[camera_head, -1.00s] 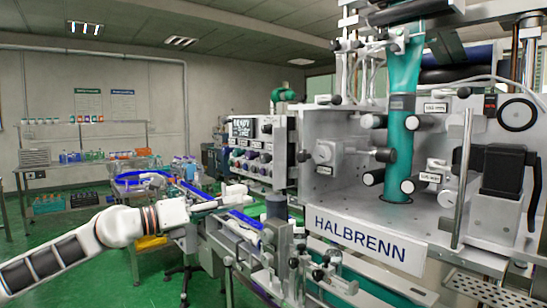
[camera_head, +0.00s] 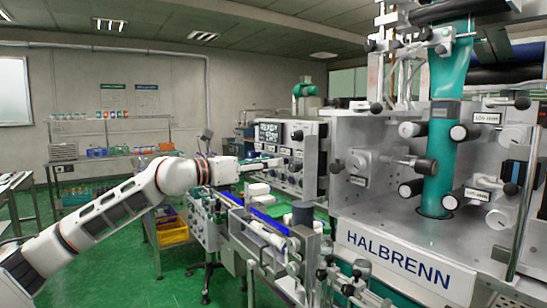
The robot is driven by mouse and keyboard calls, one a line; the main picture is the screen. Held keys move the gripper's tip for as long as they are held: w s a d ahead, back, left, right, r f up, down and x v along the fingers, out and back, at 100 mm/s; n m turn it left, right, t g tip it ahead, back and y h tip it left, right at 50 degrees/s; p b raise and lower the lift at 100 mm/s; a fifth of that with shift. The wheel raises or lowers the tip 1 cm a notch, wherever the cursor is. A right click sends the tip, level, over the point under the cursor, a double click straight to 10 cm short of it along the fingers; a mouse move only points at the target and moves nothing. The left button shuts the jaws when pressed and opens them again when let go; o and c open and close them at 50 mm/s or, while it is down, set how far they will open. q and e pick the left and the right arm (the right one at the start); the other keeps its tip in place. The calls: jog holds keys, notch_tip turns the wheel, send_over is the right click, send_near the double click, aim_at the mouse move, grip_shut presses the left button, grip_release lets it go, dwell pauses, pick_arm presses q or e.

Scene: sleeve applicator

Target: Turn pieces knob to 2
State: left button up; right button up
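Several knobs sit in rows below the display. Their labels and settings are too small to read, so I cannot tell which is the pieces knob. My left gripper (camera_head: 270,163) reaches in from the left in front of the panel's lower left part and hides some knobs there. Its fingers are too small to tell open from shut, or whether they touch a knob. My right gripper is out of view.
The HALBRENN machine (camera_head: 385,247) with a teal sleeve (camera_head: 440,165) fills the right side. A conveyor with blue rails (camera_head: 235,199) runs below my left gripper, with a white block (camera_head: 258,189) above it. A yellow bin (camera_head: 172,232) stands lower left. Green floor is free at left.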

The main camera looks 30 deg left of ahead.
pick_arm(q)
jog(key=shift+p+x, duration=0.3)
jog(key=shift+x, duration=0.8)
grip_shut()
jog(key=shift+n, duration=0.3)
